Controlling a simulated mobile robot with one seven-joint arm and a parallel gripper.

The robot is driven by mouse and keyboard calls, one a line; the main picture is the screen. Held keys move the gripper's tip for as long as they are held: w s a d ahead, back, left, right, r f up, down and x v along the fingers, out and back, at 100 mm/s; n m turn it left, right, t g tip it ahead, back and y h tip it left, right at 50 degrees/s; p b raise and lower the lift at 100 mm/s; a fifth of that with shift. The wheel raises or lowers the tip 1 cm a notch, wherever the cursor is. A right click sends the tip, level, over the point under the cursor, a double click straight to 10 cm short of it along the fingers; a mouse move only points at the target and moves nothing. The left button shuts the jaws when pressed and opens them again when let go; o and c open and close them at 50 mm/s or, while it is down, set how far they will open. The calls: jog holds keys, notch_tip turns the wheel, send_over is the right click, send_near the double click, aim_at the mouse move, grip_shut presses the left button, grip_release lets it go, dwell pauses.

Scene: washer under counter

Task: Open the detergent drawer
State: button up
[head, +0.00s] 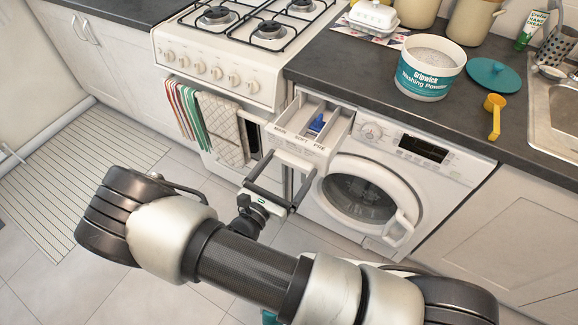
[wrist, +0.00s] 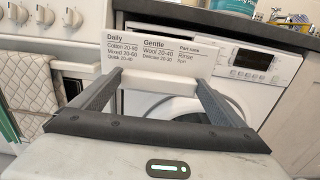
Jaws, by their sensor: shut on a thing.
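The detergent drawer (head: 303,142) of the white washing machine (head: 421,174) stands pulled out, its compartments marked MAIN, SOFT and PRE. A blue insert (head: 317,123) sits in the middle compartment. The drawer's front, with printed wash programmes, faces me in the wrist view (wrist: 163,58). My gripper (head: 293,163) is at the drawer front, its two dark fingers reaching to it from either side. It is shut on the drawer front; the exact contact at the fingertips (wrist: 160,80) is hard to see. The washer's round door is shut.
A washing powder tub (head: 430,68), its teal lid (head: 494,76) and a yellow scoop (head: 494,115) are on the dark counter above. The cooker (head: 225,80) with hanging towels (head: 222,130) stands close on the left.

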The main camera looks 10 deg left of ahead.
jog(key=o, duration=1.2)
jog(key=shift+s, duration=0.1)
jog(key=v, duration=1.7)
